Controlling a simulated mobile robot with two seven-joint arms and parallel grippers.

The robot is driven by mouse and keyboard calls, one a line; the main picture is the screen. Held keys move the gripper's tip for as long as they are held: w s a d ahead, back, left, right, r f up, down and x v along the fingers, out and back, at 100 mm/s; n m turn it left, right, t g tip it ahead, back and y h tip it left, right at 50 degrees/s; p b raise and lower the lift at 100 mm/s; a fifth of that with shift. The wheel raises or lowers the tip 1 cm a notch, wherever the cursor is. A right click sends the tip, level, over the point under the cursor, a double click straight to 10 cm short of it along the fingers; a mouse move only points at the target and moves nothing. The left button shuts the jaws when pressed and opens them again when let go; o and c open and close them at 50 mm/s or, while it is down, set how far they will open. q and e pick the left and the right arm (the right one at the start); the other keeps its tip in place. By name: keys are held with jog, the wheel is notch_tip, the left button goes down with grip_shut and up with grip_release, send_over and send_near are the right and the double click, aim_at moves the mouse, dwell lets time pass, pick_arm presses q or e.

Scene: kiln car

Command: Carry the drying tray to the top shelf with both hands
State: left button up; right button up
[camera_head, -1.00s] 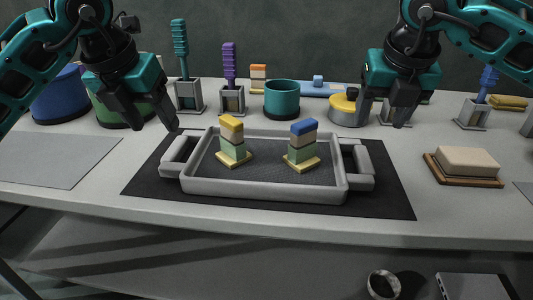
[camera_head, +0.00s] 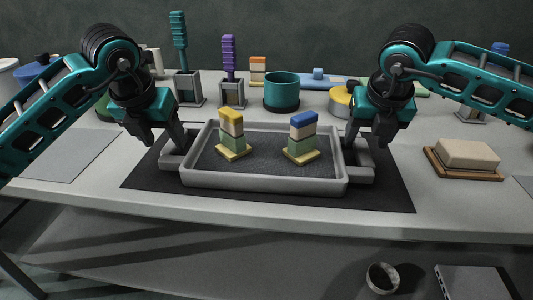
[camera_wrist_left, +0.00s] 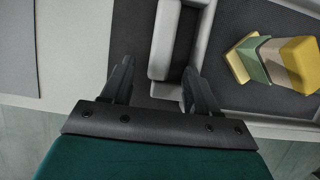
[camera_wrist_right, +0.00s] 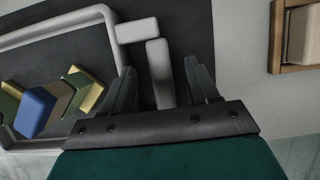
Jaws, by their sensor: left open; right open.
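The grey drying tray (camera_head: 265,184) lies on a dark mat on the upper table surface. It carries two small block stacks: a yellow-topped stack (camera_head: 232,135) and a blue-topped stack (camera_head: 302,138). My left gripper (camera_head: 168,148) is open at the tray's left handle; in the left wrist view the handle bar (camera_wrist_left: 163,45) lies between and ahead of its fingers. My right gripper (camera_head: 364,142) is open at the right handle; in the right wrist view the handle bar (camera_wrist_right: 160,72) lies between its fingers. I cannot tell whether the fingers touch the handles.
The dark mat (camera_head: 390,195) extends around the tray. A beige block on a wooden board (camera_head: 466,158) is to the right. A teal pot (camera_head: 281,92), tool holders and a yellow tin (camera_head: 340,102) stand behind. A lower shelf holds a ring-shaped cup (camera_head: 382,278).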

aim_at(169, 146)
pick_arm(q)
jog(key=shift+x, duration=2)
pick_arm(e)
jog(key=shift+x, duration=2.05)
pick_arm(q)
grip_shut()
pick_arm(e)
grip_shut()
pick_arm(q)
jog(key=shift+r, duration=0.15)
pick_arm(e)
jog(key=shift+r, duration=0.2)
